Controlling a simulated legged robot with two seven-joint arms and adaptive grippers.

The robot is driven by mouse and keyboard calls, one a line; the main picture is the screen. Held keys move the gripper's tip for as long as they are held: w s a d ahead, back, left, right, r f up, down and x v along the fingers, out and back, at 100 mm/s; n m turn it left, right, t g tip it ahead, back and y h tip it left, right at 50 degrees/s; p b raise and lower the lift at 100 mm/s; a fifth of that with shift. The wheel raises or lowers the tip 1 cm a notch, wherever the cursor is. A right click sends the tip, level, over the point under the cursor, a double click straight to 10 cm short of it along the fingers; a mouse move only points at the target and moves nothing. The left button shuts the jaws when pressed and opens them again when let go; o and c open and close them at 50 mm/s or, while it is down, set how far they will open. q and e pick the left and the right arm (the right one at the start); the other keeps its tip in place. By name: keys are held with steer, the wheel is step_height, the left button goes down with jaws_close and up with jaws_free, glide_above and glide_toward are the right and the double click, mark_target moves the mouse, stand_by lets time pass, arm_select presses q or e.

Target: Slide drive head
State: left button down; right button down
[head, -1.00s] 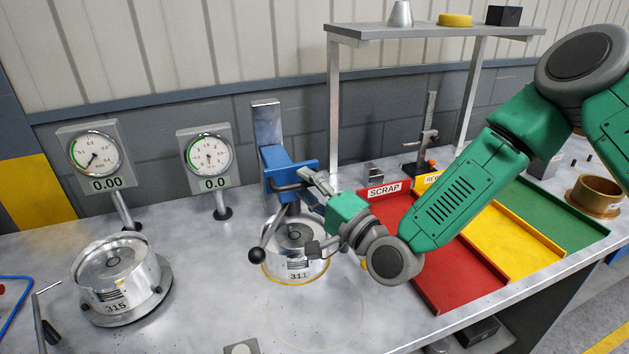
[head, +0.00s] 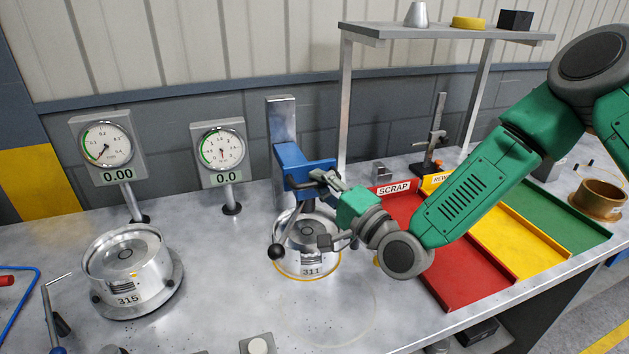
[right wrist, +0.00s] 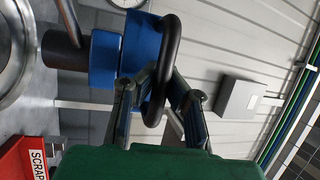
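The blue drive head (head: 305,166) sits on an upright metal column (head: 282,120), above a round clutch part marked 311 (head: 311,271). A ball-ended lever (head: 277,252) hangs at its side. My right gripper (head: 322,180) is at the drive head's dark loop handle. In the right wrist view, the black handle (right wrist: 172,60) passes between the fingers of the right gripper (right wrist: 163,82), against the blue head (right wrist: 105,55). Whether the fingers press on the handle is unclear. My left gripper is not in view.
A second clutch part, marked 315 (head: 126,270), stands left on a round base. Two dial gauges (head: 106,148) (head: 221,153) stand behind. Red (head: 440,270), yellow (head: 515,240) and green (head: 545,215) trays lie right, beneath my right arm. A shelf (head: 440,32) stands above. The front middle bench is mostly clear.

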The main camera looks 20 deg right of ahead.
steer(key=f+b, duration=0.4)
steer(key=f, duration=0.1)
steer(key=f+b, duration=0.2)
steer(key=f, duration=0.1)
steer(key=shift+s+a+f+b, duration=0.25)
steer(key=shift+s+b, duration=0.1)
steer(key=shift+g, duration=0.3)
steer(key=c, duration=1.9)
jaws_free()
steer(key=shift+s, duration=0.1)
steer(key=o, duration=0.3)
steer(key=shift+s+r, duration=0.1)
steer(key=shift+r, duration=0.1)
steer(key=shift+o, duration=0.2)
steer(key=shift+a+r, duration=0.1)
steer(key=shift+r, duration=0.1)
steer(key=shift+f, duration=0.1)
